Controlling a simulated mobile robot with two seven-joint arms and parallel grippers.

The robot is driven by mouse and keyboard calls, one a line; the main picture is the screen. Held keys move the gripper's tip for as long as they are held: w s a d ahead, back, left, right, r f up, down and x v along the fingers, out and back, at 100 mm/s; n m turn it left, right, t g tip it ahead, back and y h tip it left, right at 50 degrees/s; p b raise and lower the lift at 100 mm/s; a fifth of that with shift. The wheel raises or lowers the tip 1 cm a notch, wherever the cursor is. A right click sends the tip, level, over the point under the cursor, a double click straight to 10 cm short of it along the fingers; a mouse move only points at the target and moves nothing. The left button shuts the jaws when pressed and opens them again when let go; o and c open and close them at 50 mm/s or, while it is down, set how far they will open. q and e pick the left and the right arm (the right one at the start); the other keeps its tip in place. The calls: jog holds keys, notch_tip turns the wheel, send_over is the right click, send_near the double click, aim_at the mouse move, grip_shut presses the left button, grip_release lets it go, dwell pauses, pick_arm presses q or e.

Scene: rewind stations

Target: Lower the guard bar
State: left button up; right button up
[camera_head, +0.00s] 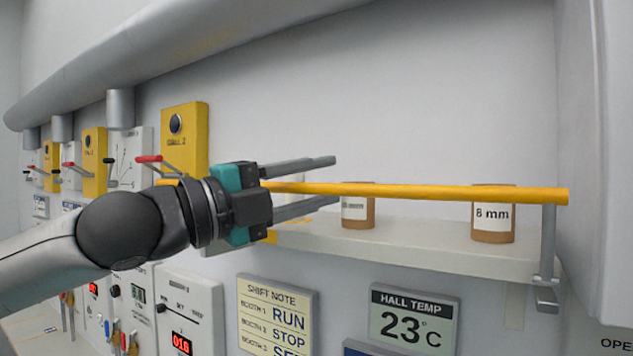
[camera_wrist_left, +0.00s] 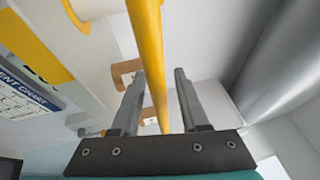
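The guard bar (camera_head: 430,191) is a long yellow bar. It lies nearly level in front of the shelf in the head view, with its right end by a grey upright bracket (camera_head: 548,245). My left gripper (camera_head: 336,181) reaches in from the left and hides part of the bar. Its two fingers are apart, one above and one below the bar. In the left wrist view the bar (camera_wrist_left: 151,45) runs between the open fingers (camera_wrist_left: 160,72), with gaps showing beside it. My right gripper is in neither view.
A shelf (camera_head: 420,248) behind the bar holds two brown rolls, one (camera_head: 357,208) near my fingertips and one marked 8 mm (camera_head: 493,215). Yellow and white panels with red-handled levers (camera_head: 150,159) stand at left. A grey pipe (camera_head: 180,45) runs above. A white cabinet (camera_head: 610,150) borders the right.

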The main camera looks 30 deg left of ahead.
pick_arm(q)
grip_shut()
dwell(1.2)
